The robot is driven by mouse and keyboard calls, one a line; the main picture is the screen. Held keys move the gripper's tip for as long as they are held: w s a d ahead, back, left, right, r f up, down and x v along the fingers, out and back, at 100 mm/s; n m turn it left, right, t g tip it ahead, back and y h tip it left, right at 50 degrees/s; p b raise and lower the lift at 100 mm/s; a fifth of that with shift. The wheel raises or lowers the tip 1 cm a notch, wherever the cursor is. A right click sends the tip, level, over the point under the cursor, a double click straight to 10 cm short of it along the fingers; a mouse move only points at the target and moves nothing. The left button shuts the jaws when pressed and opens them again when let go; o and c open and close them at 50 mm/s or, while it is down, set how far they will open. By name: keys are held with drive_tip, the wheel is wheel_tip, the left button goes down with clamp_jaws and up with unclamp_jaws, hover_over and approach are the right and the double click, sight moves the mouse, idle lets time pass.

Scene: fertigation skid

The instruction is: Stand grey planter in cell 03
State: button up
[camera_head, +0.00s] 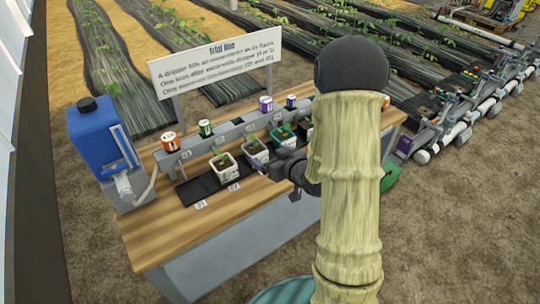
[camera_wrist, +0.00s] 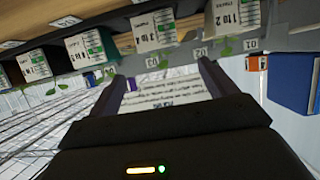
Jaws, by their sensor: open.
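The grey planter (camera_head: 256,153) holds a small seedling and stands upright in the row on the bench, right of a white planter (camera_head: 225,168). Number plates mark the bench front and the rail; I cannot read clearly in the head view which is cell 03. A plate reading 03 (camera_wrist: 152,62) shows in the wrist view. My gripper (camera_head: 282,155) is just right of the grey planter, partly hidden by my arm. In the wrist view my gripper (camera_wrist: 162,78) has its fingers apart with nothing between them; labelled planters (camera_wrist: 153,30) lie beyond, along the top.
A green planter (camera_head: 283,138) stands right of the grey one. Small cans, including an orange one (camera_head: 170,141), stand on the rail behind. A blue tank (camera_head: 95,135) is at the bench's left end. A bare stretch of black mat (camera_head: 194,189) lies left of the white planter.

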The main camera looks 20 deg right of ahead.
idle(0.4)
drive_tip(key=s+a+r+m+g+h, duration=0.1)
drive_tip(key=s+r+g+h, duration=0.1)
drive_tip(key=s+g, duration=0.3)
drive_tip(key=s+a+r+m+g+h, duration=0.2)
drive_tip(key=s+g, duration=0.3)
drive_tip(key=s, duration=0.9)
drive_tip(key=shift+a+m, duration=0.2)
drive_tip(key=shift+m, duration=0.1)
